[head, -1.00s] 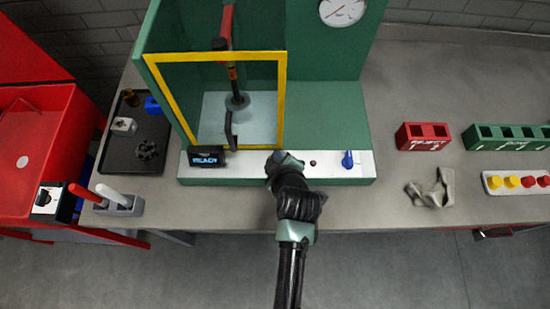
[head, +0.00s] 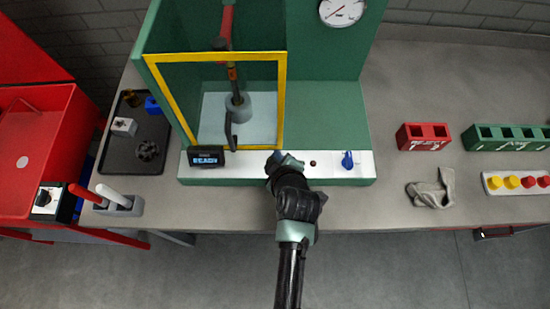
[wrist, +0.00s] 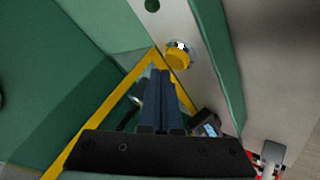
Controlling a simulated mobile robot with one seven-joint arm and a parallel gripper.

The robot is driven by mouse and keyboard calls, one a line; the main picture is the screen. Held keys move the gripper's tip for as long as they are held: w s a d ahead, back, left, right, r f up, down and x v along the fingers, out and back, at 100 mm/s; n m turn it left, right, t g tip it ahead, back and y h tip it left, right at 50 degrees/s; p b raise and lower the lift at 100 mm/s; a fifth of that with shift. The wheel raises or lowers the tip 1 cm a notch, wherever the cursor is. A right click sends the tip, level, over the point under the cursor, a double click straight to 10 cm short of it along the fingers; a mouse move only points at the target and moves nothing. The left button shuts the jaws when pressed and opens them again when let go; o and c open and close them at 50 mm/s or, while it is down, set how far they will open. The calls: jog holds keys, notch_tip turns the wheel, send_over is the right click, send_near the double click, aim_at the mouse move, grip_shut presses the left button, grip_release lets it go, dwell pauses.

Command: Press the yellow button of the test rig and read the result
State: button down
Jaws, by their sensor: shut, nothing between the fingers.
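The green test rig (head: 320,110) stands on the bench with a yellow-framed clear guard (head: 282,105) at its front. The guard looks shut. Its small display (head: 207,157) reads READY. The yellow button (wrist: 178,58) sits on the pale front panel (wrist: 205,85) in the wrist view; in the head view my gripper hides it. My gripper (head: 277,158) is over the panel, right of the display. In the wrist view its dark fingers (wrist: 160,75) are together and empty, just beside the button. I cannot tell whether they touch the panel.
A red lamp or small button (head: 313,163) and a blue knob (head: 347,160) are right of my gripper. A grey cloth (head: 432,190), a red block rack (head: 423,136) and a green rack (head: 510,138) lie further right. A dark tray (head: 135,135) is at left.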

dwell(0.5)
jog(key=shift+f+b, duration=0.4)
jog(key=shift+f, duration=0.1)
jog(key=shift+f+b, duration=0.4)
jog(key=shift+f, duration=0.05)
dwell(0.7)
jog(key=shift+r, duration=0.15)
jog(key=shift+r+p, duration=0.75)
jog(key=shift+p, duration=0.05)
jog(key=shift+r, duration=0.1)
notch_tip(320, 180, up, 5)
jog(key=p, duration=0.4)
dwell(0.6)
